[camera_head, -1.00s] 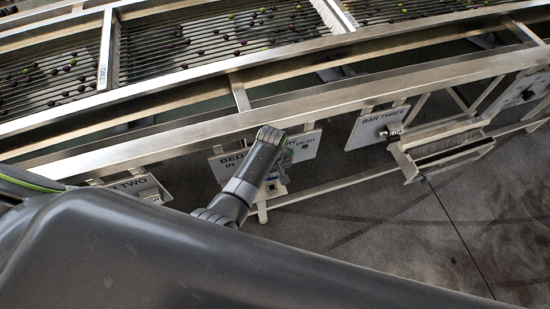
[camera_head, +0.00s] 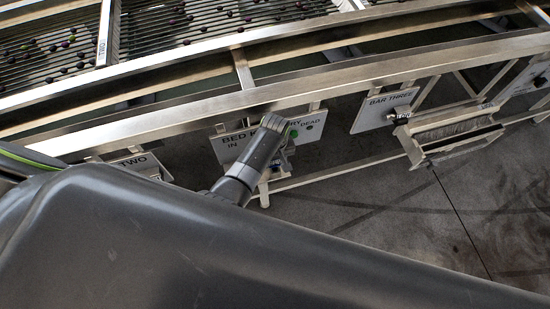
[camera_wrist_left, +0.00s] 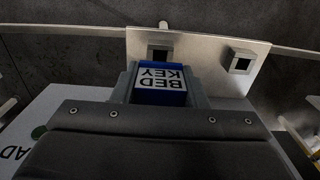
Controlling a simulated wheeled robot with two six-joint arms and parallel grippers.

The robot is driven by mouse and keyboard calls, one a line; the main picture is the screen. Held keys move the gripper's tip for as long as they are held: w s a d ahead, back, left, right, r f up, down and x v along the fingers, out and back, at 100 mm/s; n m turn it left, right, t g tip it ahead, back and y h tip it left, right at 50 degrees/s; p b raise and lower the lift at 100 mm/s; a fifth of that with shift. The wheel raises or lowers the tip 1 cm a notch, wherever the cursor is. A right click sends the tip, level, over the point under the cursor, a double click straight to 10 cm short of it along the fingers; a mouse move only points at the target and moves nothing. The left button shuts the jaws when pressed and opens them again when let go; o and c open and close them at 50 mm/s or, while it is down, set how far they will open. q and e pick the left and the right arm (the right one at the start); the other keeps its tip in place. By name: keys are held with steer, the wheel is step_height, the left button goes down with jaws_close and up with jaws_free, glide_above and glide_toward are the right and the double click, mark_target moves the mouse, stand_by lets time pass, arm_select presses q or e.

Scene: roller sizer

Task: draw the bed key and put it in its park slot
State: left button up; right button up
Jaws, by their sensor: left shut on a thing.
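The bed key (camera_wrist_left: 160,84), a blue block with a white label reading BED KEY, shows in the left wrist view. My left gripper (camera_wrist_left: 161,92) is shut on it, with a grey finger on each side. A pale plate (camera_wrist_left: 195,85) with two square sockets is just beyond; the key lies in front of the left socket (camera_wrist_left: 160,52). The right socket (camera_wrist_left: 240,62) looks empty. I cannot tell whether the key's tip touches the plate. In the head view my left gripper (camera_head: 284,163) is at the bed key panel (camera_head: 232,148), mostly hidden by its wrist. My right gripper is out of view.
The panel carries a green spot (camera_head: 294,133) and the word DEAD. A steel rail (camera_head: 350,82) runs above it, under the roller bed. The BAR THREE panel (camera_head: 375,108) and a brush tray (camera_head: 455,130) are to the right. The floor in front is open.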

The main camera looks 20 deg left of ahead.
mark_target(275, 166)
arm_select(q)
steer(key=shift+f+b, duration=0.4)
steer(key=shift+f, duration=0.5)
steer(key=shift+r+p, duration=0.1)
steer(key=shift+p, duration=0.2)
stand_by(0.4)
steer(key=shift+p, duration=0.45)
stand_by(0.4)
steer(key=shift+f+b, duration=1.05)
steer(key=shift+f, duration=0.45)
steer(key=o, duration=1)
steer(key=shift+o, duration=0.2)
steer(key=shift+r, duration=0.15)
step_height(275, 166, up, 17)
